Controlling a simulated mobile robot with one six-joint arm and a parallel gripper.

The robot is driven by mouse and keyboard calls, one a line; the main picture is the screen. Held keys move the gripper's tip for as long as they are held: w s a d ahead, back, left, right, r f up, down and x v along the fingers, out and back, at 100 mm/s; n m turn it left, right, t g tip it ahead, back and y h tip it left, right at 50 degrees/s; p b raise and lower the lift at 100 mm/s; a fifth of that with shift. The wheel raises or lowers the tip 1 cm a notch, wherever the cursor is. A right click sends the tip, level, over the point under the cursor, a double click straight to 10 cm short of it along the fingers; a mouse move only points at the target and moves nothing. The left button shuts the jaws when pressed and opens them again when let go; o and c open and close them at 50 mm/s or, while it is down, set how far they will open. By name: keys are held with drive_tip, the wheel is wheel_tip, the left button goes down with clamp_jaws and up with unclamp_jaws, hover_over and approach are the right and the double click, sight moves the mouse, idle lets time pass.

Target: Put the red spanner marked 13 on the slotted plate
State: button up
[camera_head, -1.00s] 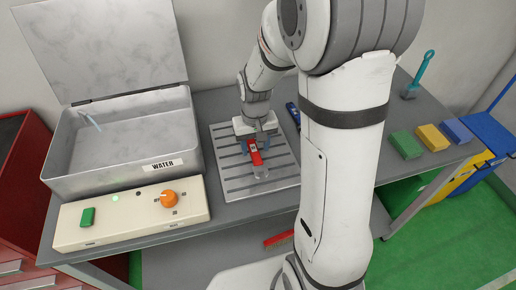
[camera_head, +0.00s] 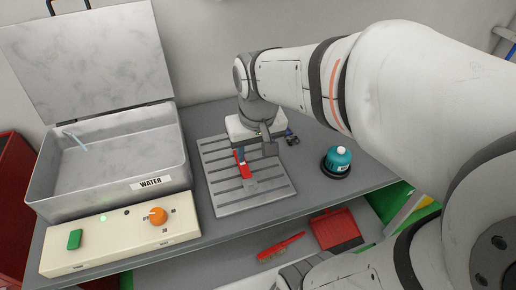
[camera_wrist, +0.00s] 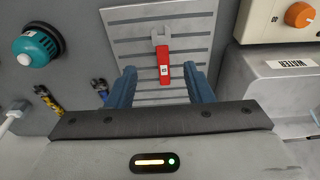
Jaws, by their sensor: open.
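The red spanner (camera_head: 243,170) appears to lie on the slotted plate (camera_head: 255,203), its grey jaw end toward the plate's front edge. In the wrist view the red spanner (camera_wrist: 163,68) has a small white label, too small to read, and the slotted plate (camera_wrist: 193,22) is behind it. My gripper (camera_head: 256,152) is open over the back part of the plate. In the wrist view my gripper (camera_wrist: 160,88) has its blue fingers spread wide, one on each side of the spanner's handle end, with gaps on both sides. The height of the fingertips over the plate is hard to tell.
An open metal box marked WATER (camera_head: 110,199) and a control panel (camera_head: 120,238) with an orange knob stand left of the plate. A teal round device (camera_head: 338,160) stands to the right. Yellow (camera_wrist: 46,99) and blue (camera_wrist: 100,88) tools lie near my gripper.

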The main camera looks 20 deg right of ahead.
drive_tip(key=shift+t, duration=0.6)
drive_tip(key=s, duration=0.3)
drive_tip(key=s+d, duration=0.1)
drive_tip(key=s, duration=0.1)
drive_tip(key=shift+s, duration=0.15)
drive_tip(key=shift+c, duration=0.4)
